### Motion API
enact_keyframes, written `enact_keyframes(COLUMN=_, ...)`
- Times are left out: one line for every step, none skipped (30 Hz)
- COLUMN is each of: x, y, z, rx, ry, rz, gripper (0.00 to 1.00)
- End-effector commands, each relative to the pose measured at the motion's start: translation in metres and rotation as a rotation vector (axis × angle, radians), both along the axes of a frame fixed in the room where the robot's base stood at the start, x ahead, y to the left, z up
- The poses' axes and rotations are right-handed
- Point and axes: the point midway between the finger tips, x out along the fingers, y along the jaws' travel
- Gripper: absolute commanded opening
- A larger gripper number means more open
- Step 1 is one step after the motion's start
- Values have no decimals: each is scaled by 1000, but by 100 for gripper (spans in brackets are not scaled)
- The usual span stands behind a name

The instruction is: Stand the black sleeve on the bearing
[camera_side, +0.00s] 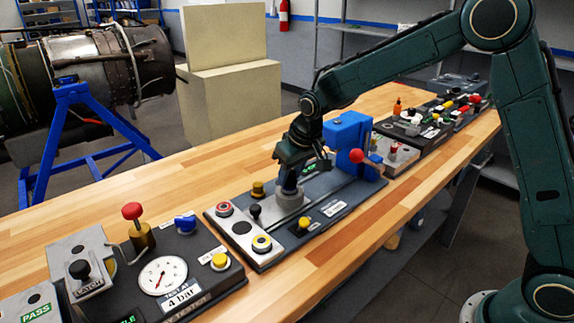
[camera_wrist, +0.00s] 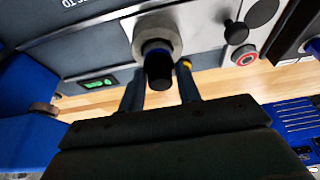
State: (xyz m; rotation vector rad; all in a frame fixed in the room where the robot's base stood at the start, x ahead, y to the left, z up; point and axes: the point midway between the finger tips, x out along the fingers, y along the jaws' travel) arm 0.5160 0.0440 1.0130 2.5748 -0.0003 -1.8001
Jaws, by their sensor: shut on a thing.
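My gripper (camera_side: 289,181) points down over the grey round bearing (camera_side: 290,204) on the middle station. In the wrist view its two fingers (camera_wrist: 160,88) stand on either side of a short black sleeve (camera_wrist: 159,72) and are shut on it. The sleeve's near end faces the wrist camera. Its far end lines up with the grey ring of the bearing (camera_wrist: 172,30) behind it. I cannot tell whether the sleeve touches the bearing or is just above it. In the side view the fingers mostly hide the sleeve.
A blue housing (camera_side: 349,132) and a red ball knob (camera_side: 357,156) stand close right of my gripper. A black knob (camera_side: 254,211), a red-ringed button (camera_side: 225,208) and yellow buttons lie left and in front. A gauge station (camera_side: 163,275) is farther left. Bare wood runs behind.

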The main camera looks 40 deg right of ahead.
Motion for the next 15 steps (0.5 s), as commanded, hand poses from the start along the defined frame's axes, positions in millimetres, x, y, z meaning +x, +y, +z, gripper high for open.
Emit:
enact_keyframes(x=0, y=0, z=-1, rx=0, ry=0, rz=0, gripper=0)
enact_keyframes(x=0, y=0, z=-2, rx=0, ry=0, rz=0, gripper=0)
enact_keyframes(x=0, y=0, z=-3, rx=0, ry=0, rz=0, gripper=0)
enact_keyframes(x=0, y=0, z=-3, rx=0, ry=0, rz=0, gripper=0)
enact_keyframes(x=0, y=0, z=-4, rx=0, ry=0, rz=0, gripper=0)
enact_keyframes(x=0, y=0, z=-4, rx=0, ry=0, rz=0, gripper=0)
enact_keyframes(x=0, y=0, z=-4, rx=0, ry=0, rz=0, gripper=0)
enact_keyframes(x=0, y=0, z=-4, rx=0, ry=0, rz=0, gripper=0)
enact_keyframes(x=0, y=0, z=-4, rx=0, ry=0, rz=0, gripper=0)
enact_keyframes(x=0, y=0, z=-4, rx=0, ry=0, rz=0, gripper=0)
enact_keyframes(x=0, y=0, z=-4, rx=0, ry=0, rz=0, gripper=0)
enact_keyframes(x=0, y=0, z=-4, rx=0, ry=0, rz=0, gripper=0)
enact_keyframes(x=0, y=0, z=-4, rx=0, ry=0, rz=0, gripper=35)
enact_keyframes(x=0, y=0, z=-4, rx=0, ry=0, rz=0, gripper=41)
enact_keyframes(x=0, y=0, z=-4, rx=0, ry=0, rz=0, gripper=49)
